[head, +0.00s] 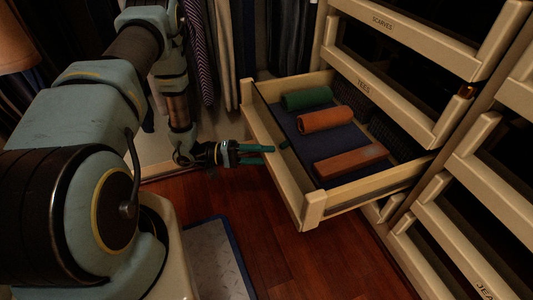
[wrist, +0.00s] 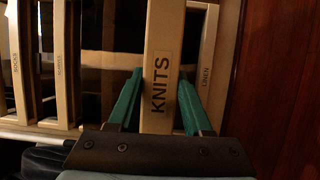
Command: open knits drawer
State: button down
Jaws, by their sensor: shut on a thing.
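The knits drawer (head: 288,188) is pulled well out of the wooden cabinet in the head view. In the wrist view, its pale front (wrist: 160,40) carries the label KNITS. My gripper (head: 267,154) is at the outer side of that front, near its middle. In the wrist view, the green fingers of my gripper (wrist: 160,80) lie on either side of the front board and are shut on it. The drawer holds a green roll (head: 307,98), an orange roll (head: 325,119) and a flat orange-brown item (head: 350,161).
The tees drawer (head: 380,97) and scarves drawer (head: 400,32) are above. More drawers stand at the right. Clothes (head: 200,50) hang behind my arm. A grey mat with a blue edge (head: 217,262) lies on the red wooden floor, which is bare below the drawer.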

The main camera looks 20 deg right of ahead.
jog(key=shift+f, duration=0.15)
jog(key=c, duration=0.7)
grip_release()
jog(key=o, duration=0.4)
jog(key=shift+c, duration=0.2)
jog(key=p+v, duration=0.2)
jog(key=v, duration=0.8)
jog(key=shift+w+a, duration=0.2)
jog(key=shift+a, duration=0.15)
